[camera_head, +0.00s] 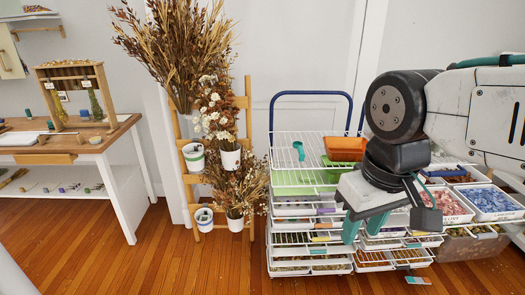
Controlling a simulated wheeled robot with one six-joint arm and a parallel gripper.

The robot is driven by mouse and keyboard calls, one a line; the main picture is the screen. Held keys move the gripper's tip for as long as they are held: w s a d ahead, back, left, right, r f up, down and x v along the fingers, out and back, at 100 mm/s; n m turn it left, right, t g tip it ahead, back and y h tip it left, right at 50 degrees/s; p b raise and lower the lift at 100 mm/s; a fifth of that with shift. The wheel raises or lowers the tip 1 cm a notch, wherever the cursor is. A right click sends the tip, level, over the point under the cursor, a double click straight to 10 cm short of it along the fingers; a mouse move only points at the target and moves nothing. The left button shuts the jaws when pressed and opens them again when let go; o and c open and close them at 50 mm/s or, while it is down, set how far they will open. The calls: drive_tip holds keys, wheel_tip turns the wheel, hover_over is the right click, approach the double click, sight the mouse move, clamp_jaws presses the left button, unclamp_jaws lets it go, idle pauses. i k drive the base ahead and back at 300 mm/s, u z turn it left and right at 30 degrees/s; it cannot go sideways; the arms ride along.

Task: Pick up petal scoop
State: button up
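A teal scoop (298,150), which looks like the petal scoop, lies on the top wire shelf of a white rack cart (290,168), left of an orange container. My gripper (364,226) hangs in front of the cart's right side, with its teal fingertips pointing down. The fingertips are apart, with no object visible between them. The gripper is to the right of and lower than the scoop in the picture, clear of it. My arm covers part of the cart's right side.
An orange container (345,148) sits beside the scoop. The cart has a blue handle (311,94) and several trays below. Bins of pink (447,205) and blue (490,200) pieces stand at right.

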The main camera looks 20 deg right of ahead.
sight(300, 150)
drive_tip(key=u, duration=0.15)
drive_tip(key=i, duration=0.65)
drive_tip(key=z, duration=0.75)
drive_tip(key=i, duration=0.5)
drive_tip(key=z, duration=0.5)
